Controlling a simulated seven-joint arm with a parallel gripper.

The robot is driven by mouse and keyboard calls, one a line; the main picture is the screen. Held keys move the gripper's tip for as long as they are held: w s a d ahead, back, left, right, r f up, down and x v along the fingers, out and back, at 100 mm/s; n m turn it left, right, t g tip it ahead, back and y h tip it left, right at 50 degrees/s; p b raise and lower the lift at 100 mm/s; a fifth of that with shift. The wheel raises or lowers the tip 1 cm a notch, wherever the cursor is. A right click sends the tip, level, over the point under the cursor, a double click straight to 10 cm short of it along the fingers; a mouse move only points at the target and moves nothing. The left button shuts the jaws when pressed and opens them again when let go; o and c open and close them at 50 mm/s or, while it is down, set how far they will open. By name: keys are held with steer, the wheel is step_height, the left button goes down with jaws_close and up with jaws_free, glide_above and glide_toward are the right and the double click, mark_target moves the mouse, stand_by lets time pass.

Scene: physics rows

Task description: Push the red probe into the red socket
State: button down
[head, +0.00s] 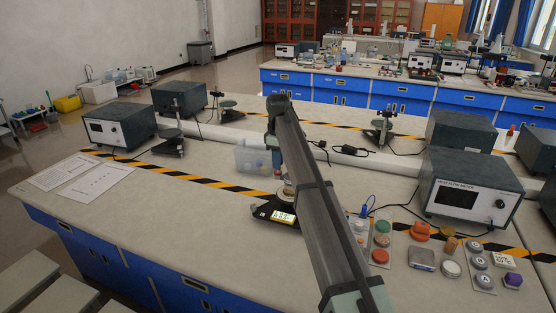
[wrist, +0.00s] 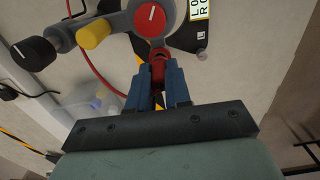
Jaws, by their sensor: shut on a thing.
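In the wrist view, my gripper (wrist: 157,75) has its blue fingers closed on a small red piece, which looks like the red probe (wrist: 157,66). The probe is right below a red round part (wrist: 150,18) with a white line, on a grey and black device. Whether they touch, I cannot tell. I cannot clearly make out the red socket; the probe's tip and the fingers hide that spot. The black device base (head: 262,212) with a label stands beside my arm.
A yellow knob (wrist: 93,33) and a black knob (wrist: 32,52) sit left of the red part. A red cable (wrist: 94,72) runs nearby. In the head view, a clear bin (head: 247,158) stands behind the device, and a meter box (head: 465,190) is at the right.

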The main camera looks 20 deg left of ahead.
steer(key=shift+f, duration=0.6)
stand_by(0.7)
steer(key=c, duration=1.1)
jaws_free()
steer(key=shift+o, duration=0.6)
steer(key=shift+s, duration=0.1)
steer(key=shift+o, duration=1.2)
steer(key=shift+r, duration=0.1)
steer(key=shift+r, duration=3.6)
